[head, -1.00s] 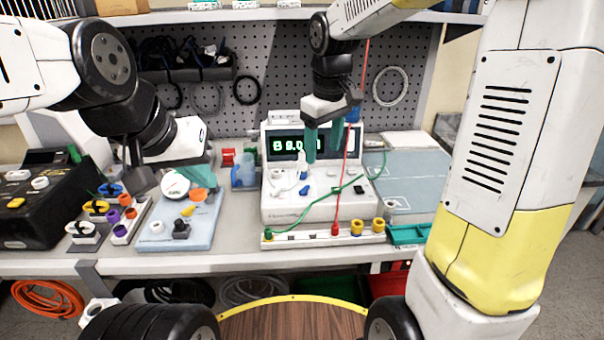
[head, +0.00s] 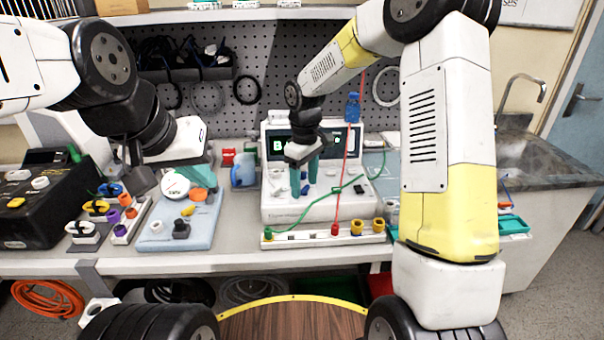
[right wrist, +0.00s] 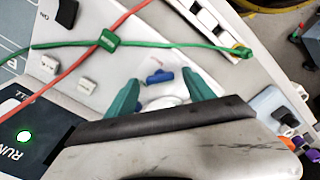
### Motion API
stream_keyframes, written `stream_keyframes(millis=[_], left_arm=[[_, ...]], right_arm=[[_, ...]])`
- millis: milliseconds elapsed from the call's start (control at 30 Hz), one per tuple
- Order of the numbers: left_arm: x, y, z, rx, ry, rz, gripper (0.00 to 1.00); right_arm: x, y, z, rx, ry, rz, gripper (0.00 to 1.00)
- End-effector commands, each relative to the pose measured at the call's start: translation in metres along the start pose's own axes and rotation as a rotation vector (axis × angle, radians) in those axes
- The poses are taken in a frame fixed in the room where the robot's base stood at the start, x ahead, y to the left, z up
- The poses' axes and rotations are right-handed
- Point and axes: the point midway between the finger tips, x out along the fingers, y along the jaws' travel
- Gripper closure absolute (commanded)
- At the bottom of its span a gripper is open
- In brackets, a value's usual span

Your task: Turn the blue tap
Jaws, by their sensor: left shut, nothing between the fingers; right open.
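The blue tap (right wrist: 160,76) shows in the right wrist view on the white front of the pump (head: 332,208), with a small red part beside it. My right gripper (right wrist: 162,92) is open. Its teal fingers point down at the pump, one on each side of the tap in the wrist view; I cannot tell whether they touch it. In the head view my right gripper (head: 304,186) stands over the left part of the pump and mostly hides the tap. My left gripper (head: 205,178) is shut and empty, over the light blue board at the left.
A green cable (head: 318,215) and a red cable (head: 341,190) cross the pump's front. A white strip with yellow sockets (head: 357,227) lies before it. A light blue board (head: 172,238) with a gauge and knobs stands left. A black box (head: 45,215) is further left.

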Motion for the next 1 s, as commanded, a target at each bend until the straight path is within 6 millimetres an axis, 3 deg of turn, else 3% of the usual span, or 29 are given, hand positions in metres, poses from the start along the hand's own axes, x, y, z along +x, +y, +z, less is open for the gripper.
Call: stream_keyframes(millis=[300, 600, 1000], left_arm=[[0.0, 0.0, 0.0, 0.0, 0.0, 0.0, 1.0], [0.0, 0.0, 0.0, 0.0, 0.0, 0.0, 1.0], [0.0, 0.0, 0.0, 0.0, 0.0, 0.0, 1.0]], right_arm=[[0.0031, 0.0002, -0.0002, 0.001, 0.001, 0.001, 0.4], [0.0029, 0.0002, -0.0002, 0.001, 0.001, 0.001, 0.99], [0.0025, -0.0001, -0.0005, 0.08, 0.001, 0.001, 1.0]])
